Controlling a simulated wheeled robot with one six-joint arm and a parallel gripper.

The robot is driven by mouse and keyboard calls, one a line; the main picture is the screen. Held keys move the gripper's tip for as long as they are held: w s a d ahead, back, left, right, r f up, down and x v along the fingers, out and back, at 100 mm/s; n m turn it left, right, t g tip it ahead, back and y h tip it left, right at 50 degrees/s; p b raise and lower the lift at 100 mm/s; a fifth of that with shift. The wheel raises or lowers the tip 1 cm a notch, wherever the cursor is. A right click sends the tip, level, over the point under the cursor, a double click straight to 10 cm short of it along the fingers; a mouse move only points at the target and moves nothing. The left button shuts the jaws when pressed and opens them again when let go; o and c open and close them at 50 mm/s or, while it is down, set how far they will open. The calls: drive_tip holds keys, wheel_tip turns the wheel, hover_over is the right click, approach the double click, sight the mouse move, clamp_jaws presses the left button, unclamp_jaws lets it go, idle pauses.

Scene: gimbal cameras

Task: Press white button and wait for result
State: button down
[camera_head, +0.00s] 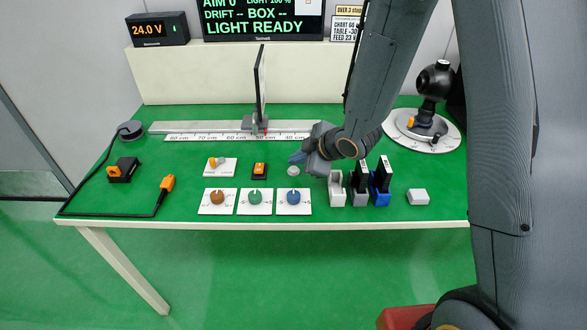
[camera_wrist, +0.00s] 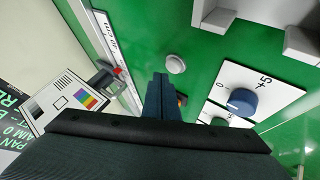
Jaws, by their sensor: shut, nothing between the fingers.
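The round white button (camera_head: 293,171) sits on the green table top, behind the blue knob. It also shows in the wrist view (camera_wrist: 175,64), just beyond my fingertips. My gripper (camera_head: 297,158) is shut and empty. In the head view its tips are just behind the button and close to it. In the wrist view the closed fingers (camera_wrist: 160,80) point toward the button with a small gap in the picture; I cannot tell their height above it. The display (camera_head: 262,22) at the back reads "LIGHT READY".
Orange, green and blue knobs (camera_head: 294,197) stand in front of the button. White, grey and blue holders (camera_head: 337,189) stand to its right, two with dark cards. A ruler rail (camera_head: 205,127) with an upright panel lies behind.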

sight(297, 172)
idle(0.6)
drive_tip(key=shift+f+b, duration=0.3)
drive_tip(key=shift+f, duration=0.1)
drive_tip(key=shift+f+b, duration=0.35)
drive_tip(key=shift+f, duration=0.1)
idle(0.6)
drive_tip(key=shift+r+p, duration=0.8)
drive_tip(key=shift+r, duration=0.05)
drive_tip(key=shift+r, duration=0.1)
wheel_tip(297, 172, up, 5)
drive_tip(key=p, duration=0.4)
idle(0.9)
